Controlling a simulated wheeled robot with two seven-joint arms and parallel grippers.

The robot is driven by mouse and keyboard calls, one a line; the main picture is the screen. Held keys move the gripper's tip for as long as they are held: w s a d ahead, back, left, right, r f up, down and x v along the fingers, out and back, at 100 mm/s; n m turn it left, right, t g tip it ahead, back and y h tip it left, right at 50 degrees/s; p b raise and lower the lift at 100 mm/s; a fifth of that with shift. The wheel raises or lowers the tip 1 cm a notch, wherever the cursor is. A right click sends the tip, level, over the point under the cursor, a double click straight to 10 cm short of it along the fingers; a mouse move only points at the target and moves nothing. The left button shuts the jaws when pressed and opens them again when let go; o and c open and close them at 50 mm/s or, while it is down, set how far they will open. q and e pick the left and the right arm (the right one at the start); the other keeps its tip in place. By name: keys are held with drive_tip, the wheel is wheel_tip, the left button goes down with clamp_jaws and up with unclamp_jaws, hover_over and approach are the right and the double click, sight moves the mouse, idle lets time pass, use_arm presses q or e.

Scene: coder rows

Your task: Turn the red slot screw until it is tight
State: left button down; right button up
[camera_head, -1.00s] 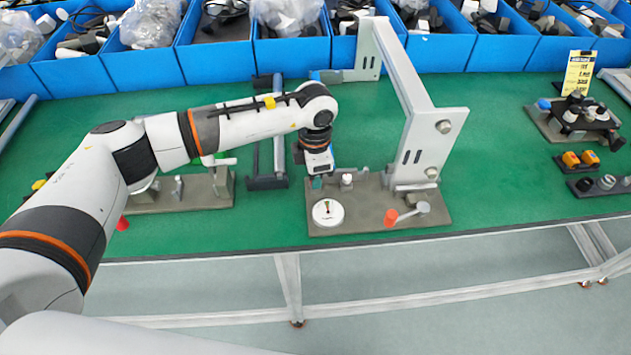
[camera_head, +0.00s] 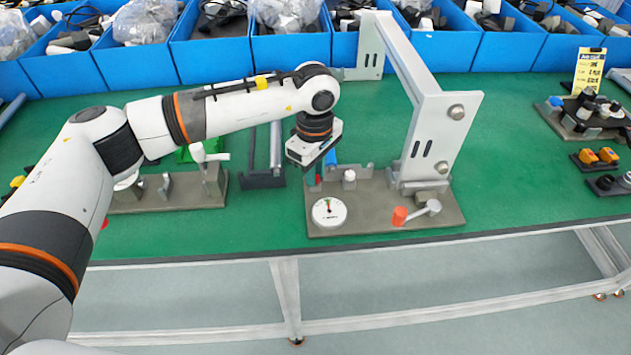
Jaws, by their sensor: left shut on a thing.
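My left gripper (camera_head: 319,168) points down over the back left of a grey-brown fixture plate (camera_head: 360,226). Its jaws are largely hidden by its own body. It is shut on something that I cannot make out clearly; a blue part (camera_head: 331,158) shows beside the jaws. A small red spot (camera_head: 318,180) shows just below the gripper and may be the red slot screw; its slot is not visible. I cannot tell whether the held thing touches it. A white round dial (camera_head: 329,211) with a small pointer lies at the plate's front left. My right gripper is not in view.
A tall grey frame (camera_head: 437,130) rises at the plate's right. A crank with an orange-red knob (camera_head: 400,215) sits at its front, and a white-topped post (camera_head: 349,177) stands near the gripper. Blue bins (camera_head: 290,58) line the back.

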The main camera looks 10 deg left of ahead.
use_arm(q)
drive_tip(key=c, duration=1.4)
unclamp_jaws()
drive_tip(key=shift+c, duration=0.2)
